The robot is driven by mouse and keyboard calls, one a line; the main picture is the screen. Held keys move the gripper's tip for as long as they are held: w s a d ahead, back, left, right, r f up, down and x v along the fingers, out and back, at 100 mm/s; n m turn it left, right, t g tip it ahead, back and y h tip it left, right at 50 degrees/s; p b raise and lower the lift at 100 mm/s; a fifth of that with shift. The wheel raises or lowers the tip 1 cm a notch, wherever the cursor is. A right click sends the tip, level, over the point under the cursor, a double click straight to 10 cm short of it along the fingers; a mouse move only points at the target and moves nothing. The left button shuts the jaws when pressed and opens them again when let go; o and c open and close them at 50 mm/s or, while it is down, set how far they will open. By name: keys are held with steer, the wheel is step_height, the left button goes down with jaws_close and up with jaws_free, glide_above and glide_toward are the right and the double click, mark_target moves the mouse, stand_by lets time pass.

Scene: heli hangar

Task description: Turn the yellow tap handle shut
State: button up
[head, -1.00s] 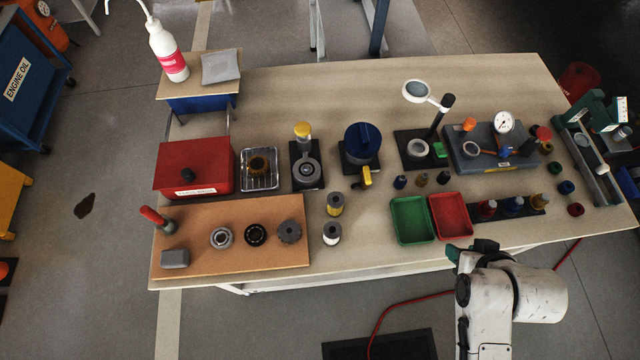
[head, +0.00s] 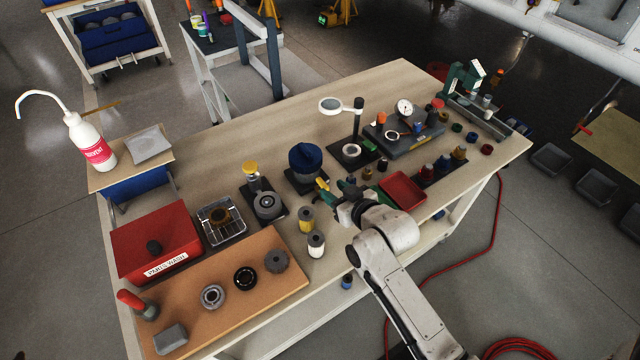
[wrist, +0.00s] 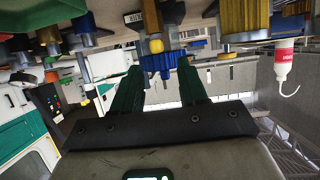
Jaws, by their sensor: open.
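The yellow tap handle (head: 322,184) sticks out from the front of a dark blue round vessel (head: 305,160) on a black base. In the wrist view, which is upside down, a yellow rounded end (wrist: 156,46), apparently the handle's, shows before the blue ribbed vessel (wrist: 157,66). My gripper (head: 336,189) is just right of the handle in the head view, its green fingers partly covering that area. In the wrist view my gripper (wrist: 158,78) is open, with the fingers apart and nothing held. Contact with the handle cannot be told.
A magnifier stand (head: 350,152) is behind. The far middle of the bench (head: 270,120) is clear.

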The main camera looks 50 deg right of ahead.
mark_target(321, 181)
steer(key=x, duration=0.6)
steer(key=shift+d, duration=0.1)
jaws_close()
